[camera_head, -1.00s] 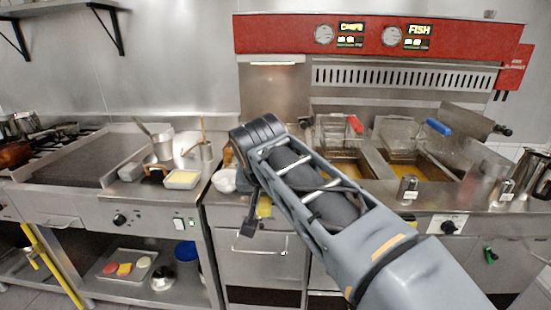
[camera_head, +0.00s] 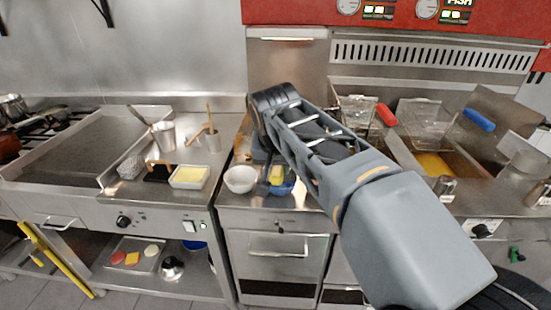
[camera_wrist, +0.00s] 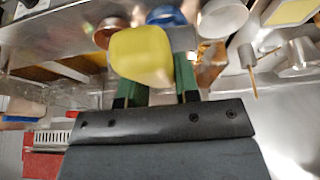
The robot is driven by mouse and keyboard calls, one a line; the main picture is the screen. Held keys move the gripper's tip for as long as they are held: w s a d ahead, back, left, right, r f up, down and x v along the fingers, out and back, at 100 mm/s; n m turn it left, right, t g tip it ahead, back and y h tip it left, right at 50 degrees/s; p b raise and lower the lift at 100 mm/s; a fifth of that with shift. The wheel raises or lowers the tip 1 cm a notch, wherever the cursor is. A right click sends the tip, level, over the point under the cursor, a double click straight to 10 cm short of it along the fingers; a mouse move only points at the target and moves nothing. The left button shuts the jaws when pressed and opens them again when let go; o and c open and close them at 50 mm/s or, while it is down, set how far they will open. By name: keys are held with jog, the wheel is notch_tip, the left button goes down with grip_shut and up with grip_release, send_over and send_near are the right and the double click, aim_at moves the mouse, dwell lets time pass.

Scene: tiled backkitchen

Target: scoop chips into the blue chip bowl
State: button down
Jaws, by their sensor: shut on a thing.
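My gripper (camera_wrist: 160,78) has green fingers and is shut on a yellow block-like thing (camera_wrist: 140,56). I cannot tell whether it is part of a scoop. In the head view the yellow thing (camera_head: 277,175) shows just in front of the blue bowl (camera_head: 288,188), partly covering it. The blue bowl also shows in the wrist view (camera_wrist: 166,16), beyond the yellow thing. I cannot tell whether the two touch. No chips can be made out in the bowl. My arm hides much of the gripper in the head view.
A white bowl (camera_head: 240,179) stands left of the blue bowl, and a copper-coloured bowl (camera_wrist: 108,32) is beside it in the wrist view. A tray of yellow slices (camera_head: 189,177) is further left. Fryer baskets (camera_head: 425,118) hang at the right. A red hood (camera_head: 400,12) is above.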

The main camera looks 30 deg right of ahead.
jog(key=shift+w+d+r+g+y+p, duration=0.3)
jog(key=shift+w+r+g+p, duration=0.3)
jog(key=shift+p, duration=1.1)
jog(key=shift+w+d+r+g+y+p, duration=0.3)
jog(key=shift+w+r+g+p, duration=0.2)
jog(key=shift+p, duration=1.15)
jog(key=w+d+g+y+p, duration=0.3)
jog(key=w+p, duration=0.4)
jog(key=p, duration=0.6)
jog(key=shift+d+r+g+p, duration=0.35)
jog(key=shift+d+g, duration=0.1)
jog(key=shift+g, duration=0.65)
jog(key=shift+s+f, duration=0.15)
jog(key=shift+s+a+t+h+b, duration=0.25)
jog(key=shift+s+a+t+b, duration=0.25)
jog(key=shift+b, duration=0.65)
jog(key=shift+s+a+t+h+b, duration=0.25)
jog(key=shift+s+b, duration=0.45)
jog(key=shift+b, duration=0.5)
jog(key=shift+s+a+t+h+b, duration=0.25)
jog(key=shift+s+t+b, duration=0.3)
jog(key=shift+b, duration=0.6)
